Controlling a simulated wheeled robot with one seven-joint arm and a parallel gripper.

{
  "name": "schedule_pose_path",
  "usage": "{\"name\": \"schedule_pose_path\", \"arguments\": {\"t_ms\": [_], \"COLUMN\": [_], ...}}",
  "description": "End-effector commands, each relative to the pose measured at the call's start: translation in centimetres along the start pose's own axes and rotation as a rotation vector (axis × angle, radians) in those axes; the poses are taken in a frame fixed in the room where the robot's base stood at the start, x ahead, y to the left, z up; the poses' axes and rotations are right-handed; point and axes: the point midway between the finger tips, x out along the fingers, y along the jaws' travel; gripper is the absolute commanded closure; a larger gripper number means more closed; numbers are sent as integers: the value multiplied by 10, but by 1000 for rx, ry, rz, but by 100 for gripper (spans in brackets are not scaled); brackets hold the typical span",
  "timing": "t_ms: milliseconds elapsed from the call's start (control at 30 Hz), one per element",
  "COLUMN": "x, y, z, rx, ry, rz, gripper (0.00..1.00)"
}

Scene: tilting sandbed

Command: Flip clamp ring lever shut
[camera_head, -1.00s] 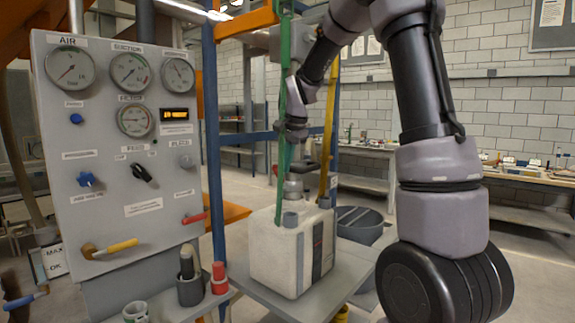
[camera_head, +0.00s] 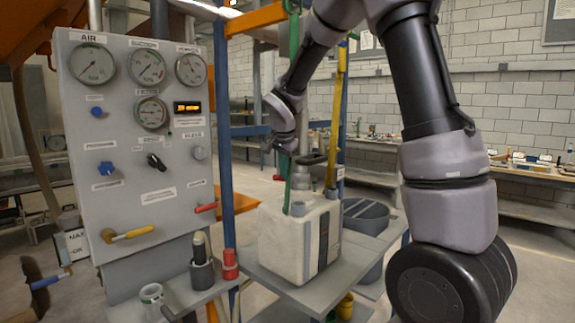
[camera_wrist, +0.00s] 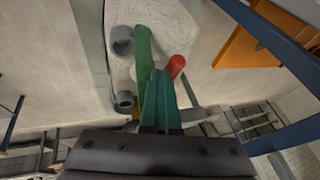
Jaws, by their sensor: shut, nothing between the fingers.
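My gripper (camera_wrist: 158,97) is shut and empty, its teal fingers side by side in the wrist view. A red cylindrical grip on a grey bar (camera_wrist: 177,66), which looks like the clamp ring lever, lies just right of the fingertips. I cannot tell whether it touches them. The clamp ring itself is not clear in either view. In the head view my wrist hangs above the white container (camera_head: 280,240), beside a grey stepped neck (camera_head: 303,176). The fingers are hard to separate there from the green strip (camera_head: 294,40).
A gauge panel (camera_head: 140,175) stands left, with a yellow-handled lever (camera_head: 130,233) and a red-handled lever (camera_head: 206,207). A blue post (camera_head: 222,130) stands between it and the container. A yellow pole (camera_head: 336,115) rises right of my wrist. A grey tub (camera_head: 370,222) is behind the container.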

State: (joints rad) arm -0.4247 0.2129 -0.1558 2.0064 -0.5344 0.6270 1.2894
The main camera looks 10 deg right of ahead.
Motion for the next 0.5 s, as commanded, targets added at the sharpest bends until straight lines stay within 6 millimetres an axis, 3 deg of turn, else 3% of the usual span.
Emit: {"name": "schedule_pose_path", "arguments": {"t_ms": [200,500], "x": [10,10], "y": [2,1], "z": [15,13], "rx": [-5,-2], "ry": [-3,-1], "rz": [-3,-5], "gripper": [100,100]}}
